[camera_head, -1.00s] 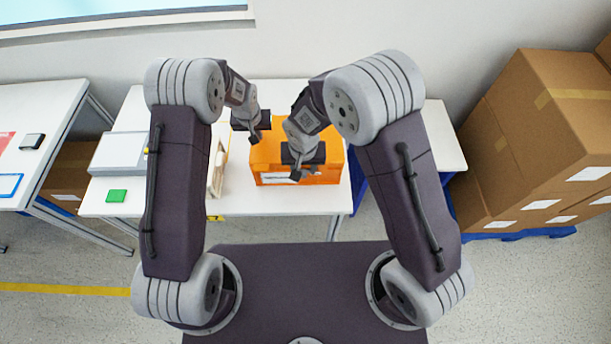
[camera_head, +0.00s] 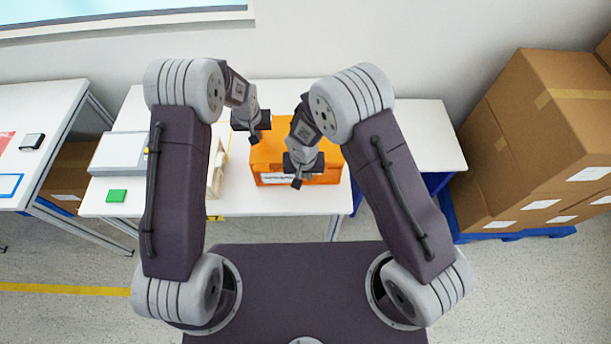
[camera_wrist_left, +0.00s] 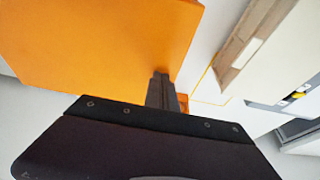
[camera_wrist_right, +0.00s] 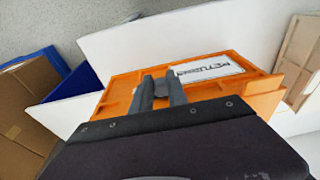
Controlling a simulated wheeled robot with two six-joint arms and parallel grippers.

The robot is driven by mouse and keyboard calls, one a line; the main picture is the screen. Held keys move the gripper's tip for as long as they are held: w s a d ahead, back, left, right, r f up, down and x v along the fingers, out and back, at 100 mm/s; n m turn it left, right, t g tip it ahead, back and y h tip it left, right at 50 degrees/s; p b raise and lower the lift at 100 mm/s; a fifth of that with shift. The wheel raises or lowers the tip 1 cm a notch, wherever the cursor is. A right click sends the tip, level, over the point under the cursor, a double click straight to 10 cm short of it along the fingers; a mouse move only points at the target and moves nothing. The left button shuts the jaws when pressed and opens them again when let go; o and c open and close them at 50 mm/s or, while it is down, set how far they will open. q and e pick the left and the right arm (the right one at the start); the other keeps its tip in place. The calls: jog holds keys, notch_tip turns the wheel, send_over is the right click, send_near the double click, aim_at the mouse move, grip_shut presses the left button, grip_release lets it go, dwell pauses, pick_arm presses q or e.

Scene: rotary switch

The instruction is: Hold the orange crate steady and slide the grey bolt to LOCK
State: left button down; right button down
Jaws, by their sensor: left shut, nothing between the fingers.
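The orange crate (camera_head: 330,166) stands on the white table, its front label facing me; it also shows in the left wrist view (camera_wrist_left: 100,40) and the right wrist view (camera_wrist_right: 117,97). My left gripper (camera_head: 256,138) is shut with nothing in it, its fingers (camera_wrist_left: 162,85) close to the crate's left side; I cannot tell if they touch.
A cardboard-coloured box (camera_head: 217,165) stands left of the crate on the white table (camera_head: 400,125). A green block (camera_head: 116,196) and a pale case (camera_head: 120,153) lie further left. Cardboard cartons (camera_head: 545,125) are stacked on a blue pallet at right. The table right of the crate is clear.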

pick_arm(q)
jog(key=shift+f, duration=0.1)
pick_arm(e)
jog(key=shift+d, duration=1.3)
jog(key=c, duration=1.3)
grip_release()
jog(key=r, duration=0.3)
jog(key=s+r, duration=0.1)
jog(key=r, duration=0.1)
